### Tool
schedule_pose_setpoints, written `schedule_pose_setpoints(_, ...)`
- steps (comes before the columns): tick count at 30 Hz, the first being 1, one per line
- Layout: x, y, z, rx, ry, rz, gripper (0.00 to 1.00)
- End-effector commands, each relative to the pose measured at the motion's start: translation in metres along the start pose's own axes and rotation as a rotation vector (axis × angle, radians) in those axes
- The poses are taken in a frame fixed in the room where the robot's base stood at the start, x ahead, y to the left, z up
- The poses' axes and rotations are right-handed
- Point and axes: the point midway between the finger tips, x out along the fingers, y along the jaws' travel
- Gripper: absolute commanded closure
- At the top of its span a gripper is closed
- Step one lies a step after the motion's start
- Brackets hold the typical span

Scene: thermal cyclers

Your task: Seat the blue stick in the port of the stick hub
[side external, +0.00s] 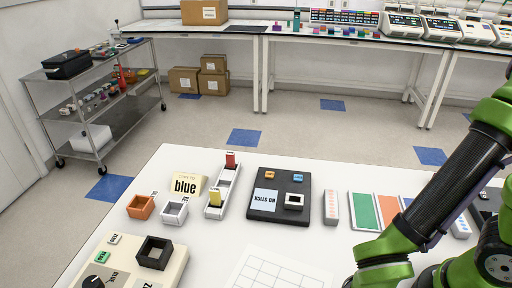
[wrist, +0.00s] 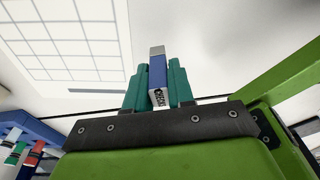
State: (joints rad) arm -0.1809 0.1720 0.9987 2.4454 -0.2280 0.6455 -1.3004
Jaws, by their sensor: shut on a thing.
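The blue stick (wrist: 158,75) has a silver end pointing up in the wrist view and a white label with dark letters near its base. My gripper (wrist: 158,85) is shut on it, with teal fingers on both sides. Neither the stick nor the gripper's fingers show in the side view, where only my green arm is at the right. A black box (side external: 264,216) with a screen reading "NO STICK" stands on the white table and appears to be the stick hub. A white-framed square opening (side external: 294,201), apparently its port, is on its right side and looks empty.
A white holder (side external: 214,211) with a red and a yellow stick stands left of the box. A grid sheet (side external: 275,273) lies in front.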

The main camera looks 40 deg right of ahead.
Motion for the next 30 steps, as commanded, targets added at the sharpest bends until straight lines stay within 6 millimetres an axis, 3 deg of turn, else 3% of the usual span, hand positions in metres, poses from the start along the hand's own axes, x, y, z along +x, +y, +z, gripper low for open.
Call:
schedule_pose_setpoints(7,0.027,-0.001,0.002,-0.003,0.002,-0.004,1.0)
schedule_pose_setpoints(20,0.032,-0.001,0.003,-0.001,0.001,-0.002,1.0)
schedule_pose_setpoints(21,0.033,0.0,0.004,0.0,0.001,-0.001,0.76)
schedule_pose_setpoints(24,0.032,0.0,0.004,0.001,0.001,0.0,0.6)
schedule_pose_setpoints(26,0.032,0.0,0.004,0.001,0.001,-0.001,0.52)
schedule_pose_setpoints(30,0.032,0.0,0.004,0.001,0.001,-0.001,0.52)
